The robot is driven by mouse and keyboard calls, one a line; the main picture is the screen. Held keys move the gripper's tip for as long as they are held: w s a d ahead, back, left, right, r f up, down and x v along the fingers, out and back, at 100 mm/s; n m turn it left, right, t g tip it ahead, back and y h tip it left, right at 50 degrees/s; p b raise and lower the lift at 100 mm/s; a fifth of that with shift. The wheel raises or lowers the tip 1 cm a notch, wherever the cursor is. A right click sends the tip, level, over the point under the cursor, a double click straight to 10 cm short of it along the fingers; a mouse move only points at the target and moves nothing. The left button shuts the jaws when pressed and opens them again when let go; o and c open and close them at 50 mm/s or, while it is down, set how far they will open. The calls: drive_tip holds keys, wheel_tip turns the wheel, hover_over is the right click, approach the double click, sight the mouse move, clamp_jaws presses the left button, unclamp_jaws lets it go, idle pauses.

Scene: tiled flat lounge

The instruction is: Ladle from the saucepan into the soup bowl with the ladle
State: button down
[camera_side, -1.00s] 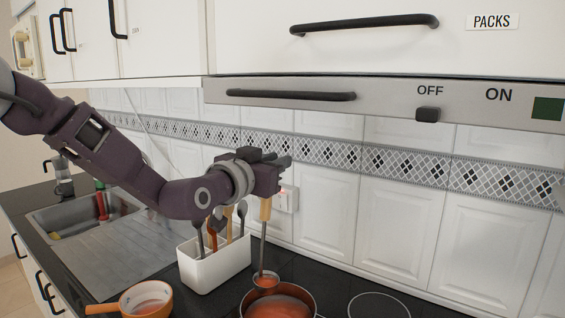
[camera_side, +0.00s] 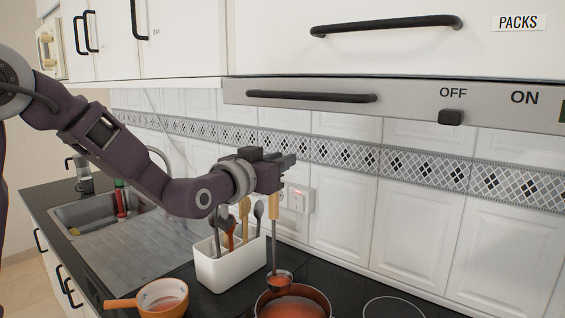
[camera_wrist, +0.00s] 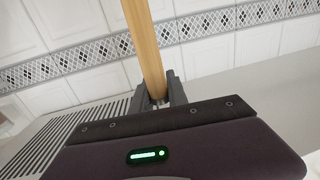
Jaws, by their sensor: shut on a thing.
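My gripper (camera_side: 274,192) is shut on the wooden handle of the ladle (camera_side: 275,240), which hangs upright with its metal cup at the bottom. In the wrist view, the fingers of my gripper (camera_wrist: 160,97) close around the ladle's handle (camera_wrist: 146,45). The cup holds something reddish and shows at the far left rim of the saucepan (camera_side: 328,307); its exact height over the pan is hard to tell. The saucepan holds red-orange soup and is cut by the lower picture edge. The orange soup bowl (camera_side: 154,311), with a side handle, stands to the left and has something reddish inside.
A white utensil holder (camera_side: 232,269) with several utensils stands behind, between bowl and saucepan. The sink (camera_side: 95,212) is at the left. The hood (camera_side: 400,105) and cabinets hang above, and the tiled wall is behind. An empty hob ring (camera_side: 393,308) is at the right.

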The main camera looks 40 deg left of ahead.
drive_tip(key=s+a+r+y, duration=0.1)
drive_tip(key=s+a, duration=0.2)
drive_tip(key=a, duration=1.5)
drive_tip(key=s+a+f+h, duration=0.1)
drive_tip(key=s+a+f, duration=0.4)
drive_tip(key=s+a, duration=0.65)
drive_tip(key=shift+w+d+f+m+g+y, duration=0.45)
drive_tip(key=shift+w+d+f+m, duration=1.2)
drive_tip(key=shift+d, duration=2.75)
drive_tip(key=shift+w+d+f+m+g+y, duration=0.15)
drive_tip(key=shift+w+d+f+m+g, duration=1.05)
drive_tip(key=shift+d, duration=3.2)
drive_tip(key=w+d+f+m+y, duration=0.1)
drive_tip(key=d+f+m, duration=0.3)
drive_tip(key=f, duration=0.4)
drive_tip(key=w+d+f+m+y, duration=0.1)
drive_tip(key=w+d+f+m, duration=0.3)
drive_tip(key=f, duration=0.4)
drive_tip(key=shift+d+f, duration=0.15)
drive_tip(key=shift+d, duration=0.2)
